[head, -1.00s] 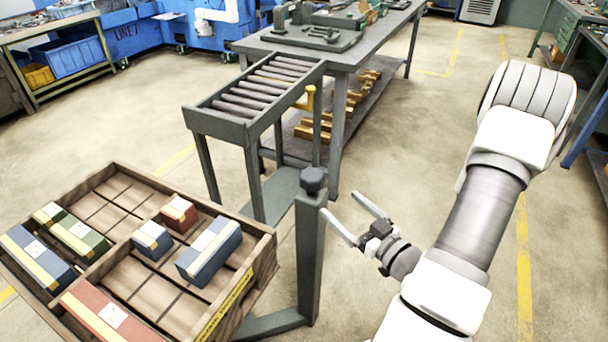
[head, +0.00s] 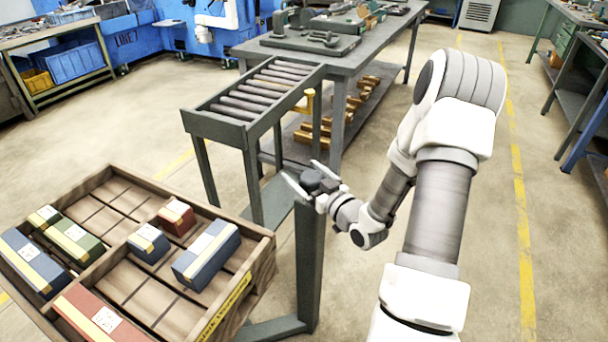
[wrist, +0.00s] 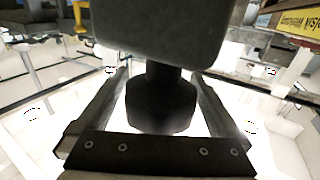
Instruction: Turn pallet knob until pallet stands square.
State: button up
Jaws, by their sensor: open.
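The dark pallet knob (head: 313,181) sits on top of a dark grey post (head: 310,250), to the right of the pallet. The wooden pallet (head: 262,262) stands at the lower left, its edges at an angle to the roller conveyor. My gripper (head: 303,174) is at the knob with its fingers apart, one on each side of it. In the wrist view the knob (wrist: 160,98) stands between the open fingers, with a visible gap on both sides. The post (wrist: 165,30) fills the top of that view.
Blue, red and green boxes (head: 207,252) lie in the pallet. A roller conveyor (head: 250,105) stands behind the post, joined to a grey workbench (head: 345,45). A yellow piece (head: 308,102) sits at the conveyor's side.

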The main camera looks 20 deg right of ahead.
jog(key=c, duration=1.3)
jog(key=shift+o, duration=0.2)
